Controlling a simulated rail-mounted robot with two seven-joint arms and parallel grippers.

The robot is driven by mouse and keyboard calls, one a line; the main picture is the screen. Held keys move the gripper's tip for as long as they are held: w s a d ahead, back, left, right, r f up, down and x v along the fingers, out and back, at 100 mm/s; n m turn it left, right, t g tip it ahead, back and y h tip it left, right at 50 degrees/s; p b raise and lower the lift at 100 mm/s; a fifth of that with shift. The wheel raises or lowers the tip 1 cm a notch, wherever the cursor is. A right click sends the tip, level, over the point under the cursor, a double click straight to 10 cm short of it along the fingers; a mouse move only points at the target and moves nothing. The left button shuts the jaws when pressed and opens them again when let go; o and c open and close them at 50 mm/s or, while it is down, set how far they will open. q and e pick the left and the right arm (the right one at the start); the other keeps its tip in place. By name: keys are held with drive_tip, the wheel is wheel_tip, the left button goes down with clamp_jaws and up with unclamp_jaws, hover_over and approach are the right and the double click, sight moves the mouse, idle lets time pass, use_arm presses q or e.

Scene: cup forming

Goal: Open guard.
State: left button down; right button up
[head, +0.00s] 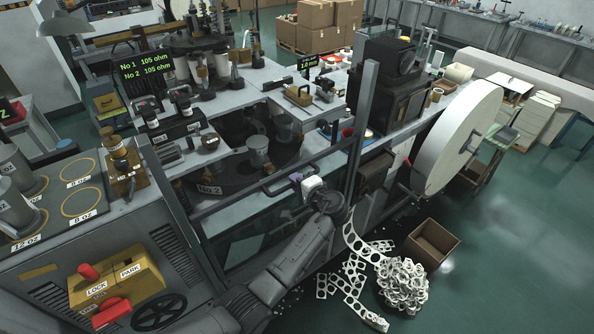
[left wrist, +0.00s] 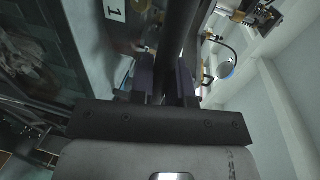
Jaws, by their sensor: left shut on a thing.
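The guard (head: 362,130) stands at the front of the cup machine, with grey upright posts and see-through panes. A dark bar handle (head: 275,190) runs across its front. My left gripper (head: 298,178) is at this bar, its arm reaching up from the bottom of the head view. In the left wrist view the two dark fingers (left wrist: 166,80) stand on either side of a dark round bar (left wrist: 182,30) and are shut on it. The fingers hide part of the bar. The guard appears closed, though the clear panes make this hard to tell. My right gripper is out of view.
Behind the guard are a round turret (head: 240,170) and metal tooling. A lock box (head: 125,282) with red knobs is at lower left. A large white paper reel (head: 458,138) stands at right. A scrap pile (head: 404,284) and an open carton (head: 431,243) lie on the floor.

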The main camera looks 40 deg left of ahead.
sight(290, 202)
use_arm(q)
wheel_tip(290, 202, down, 13)
drive_tip(key=b, duration=0.6)
drive_tip(key=shift+r+b, duration=0.1)
drive_tip(key=shift+b, duration=0.3)
drive_tip(key=c, duration=1.1)
unclamp_jaws()
drive_tip(key=v, duration=1.4)
drive_tip(key=shift+p, duration=0.3)
